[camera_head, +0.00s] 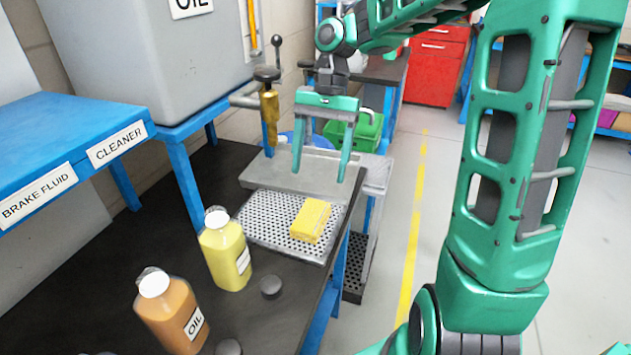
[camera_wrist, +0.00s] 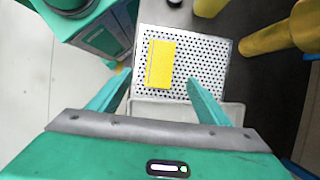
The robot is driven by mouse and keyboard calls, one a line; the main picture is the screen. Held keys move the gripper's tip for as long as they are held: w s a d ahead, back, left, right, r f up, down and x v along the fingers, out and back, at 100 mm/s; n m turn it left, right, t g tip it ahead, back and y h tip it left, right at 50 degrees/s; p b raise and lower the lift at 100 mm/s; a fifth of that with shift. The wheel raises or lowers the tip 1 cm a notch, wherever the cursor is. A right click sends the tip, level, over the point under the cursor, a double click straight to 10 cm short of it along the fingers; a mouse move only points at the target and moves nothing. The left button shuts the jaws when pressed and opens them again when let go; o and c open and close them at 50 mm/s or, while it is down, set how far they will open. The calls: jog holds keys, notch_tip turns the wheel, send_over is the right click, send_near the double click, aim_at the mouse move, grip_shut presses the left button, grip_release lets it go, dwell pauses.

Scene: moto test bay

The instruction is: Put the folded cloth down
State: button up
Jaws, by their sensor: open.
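The folded yellow cloth (camera_head: 311,220) lies flat on a perforated metal tray (camera_head: 265,222) on the dark bench. In the wrist view the cloth (camera_wrist: 159,64) lies on the left part of the perforated plate (camera_wrist: 205,75). My gripper (camera_head: 319,172) is open and empty, with its fingers pointing down. It is above and behind the cloth in the head view, apart from it. In the wrist view my fingertips (camera_wrist: 157,80) stand either side of the cloth's line, with nothing between them touching.
A yellow bottle (camera_head: 226,250) and an orange oil bottle (camera_head: 172,312) stand on the bench (camera_head: 110,285) left of the tray. A brass tap (camera_head: 269,105) hangs left of my gripper. A green bin (camera_head: 355,130) sits behind.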

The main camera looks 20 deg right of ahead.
jog(key=shift+w+d+r, duration=0.1)
jog(key=shift+d+r, duration=0.1)
jog(key=shift+r, duration=0.25)
jog(key=s+d+f+n+t+h, duration=0.1)
jog(key=s+d, duration=0.3)
jog(key=s, duration=0.3)
jog(key=s+d+f+t+h, duration=0.1)
jog(key=s+d+f, duration=0.1)
jog(key=s+d, duration=0.3)
jog(key=s+d+f+n+t+h, duration=0.1)
jog(key=s+d, duration=0.4)
jog(key=s, duration=0.6)
jog(key=shift+f+n, duration=0.3)
jog(key=shift+f, duration=0.25)
jog(key=shift+s, duration=0.1)
jog(key=shift+w+f, duration=0.25)
jog(key=shift+w, duration=0.35)
